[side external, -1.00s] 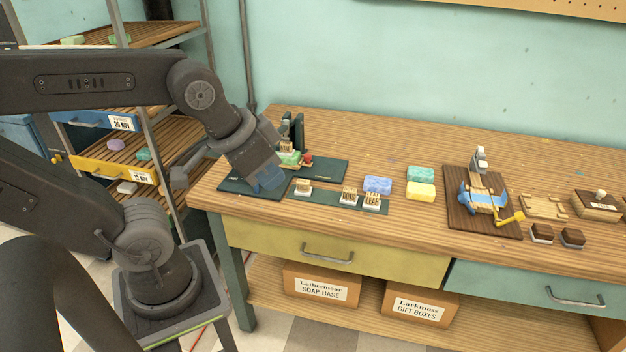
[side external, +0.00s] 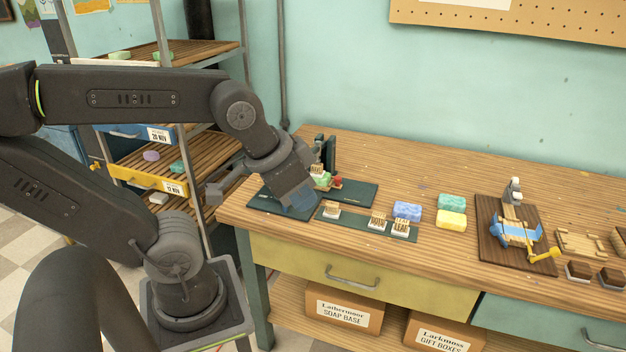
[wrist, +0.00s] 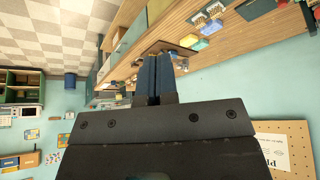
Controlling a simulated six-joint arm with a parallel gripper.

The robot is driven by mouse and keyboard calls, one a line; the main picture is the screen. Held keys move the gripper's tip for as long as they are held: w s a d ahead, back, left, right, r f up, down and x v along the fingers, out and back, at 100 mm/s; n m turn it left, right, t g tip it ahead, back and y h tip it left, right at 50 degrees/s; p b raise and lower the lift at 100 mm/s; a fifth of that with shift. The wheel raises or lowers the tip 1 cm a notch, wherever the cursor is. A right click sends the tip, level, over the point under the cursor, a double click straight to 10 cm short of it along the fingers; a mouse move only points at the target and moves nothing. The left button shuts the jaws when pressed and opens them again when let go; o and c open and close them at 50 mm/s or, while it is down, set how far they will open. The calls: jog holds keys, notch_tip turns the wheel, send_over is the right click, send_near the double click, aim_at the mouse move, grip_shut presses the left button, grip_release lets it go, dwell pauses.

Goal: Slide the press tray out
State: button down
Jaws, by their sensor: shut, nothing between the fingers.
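The press stands at the left end of the bench, on a dark green base plate (side external: 355,193) with a dark upright (side external: 331,152). A wooden stamp (side external: 316,171) sits in it above a green soap (side external: 322,180), with a red knob (side external: 337,183) to the right. The press tray cannot be made out clearly, and my gripper hides part of that area. My gripper (side external: 300,203) is shut and empty, its blue fingers in front of the press, low over the plate; I cannot tell if they touch anything. The wrist view shows the fingers (wrist: 158,75) together.
Loose stamps (side external: 378,220) lie on a green strip in front. Blue (side external: 407,211), teal (side external: 452,202) and yellow (side external: 451,219) soaps are right of it. A wooden board with a blue-and-yellow device (side external: 517,235) stands further right. A shelf rack (side external: 165,125) is behind my arm.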

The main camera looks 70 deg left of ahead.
dwell(0.4)
jog(key=c, duration=1.7)
grip_release()
jog(key=shift+r, duration=0.1)
jog(key=o, duration=0.4)
jog(key=w+a+r+n, duration=0.1)
jog(key=w+n, duration=0.1)
jog(key=w, duration=0.1)
jog(key=w+a+r+n, duration=0.1)
jog(key=w+n, duration=0.1)
jog(key=shift+w+a+r+g+y, duration=0.2)
jog(key=shift+a+r+g+y, duration=0.1)
jog(key=shift+g, duration=0.1)
jog(key=shift+o, duration=0.7)
jog(key=w+a+r+n, duration=0.1)
jog(key=w+a+n, duration=0.2)
jog(key=w+n, duration=0.2)
jog(key=shift+w+a+r+g, duration=0.2)
jog(key=shift+w+a+g, duration=0.2)
jog(key=shift+w, duration=0.1)
jog(key=n+g, duration=0.4)
jog(key=n, duration=1.9)
send_over(338, 177)
notch_tip(338, 177, down, 16)
jog(key=shift+m, duration=0.3)
notch_tip(338, 177, down, 13)
jog(key=shift+d+r, duration=0.1)
jog(key=shift+c, duration=0.4)
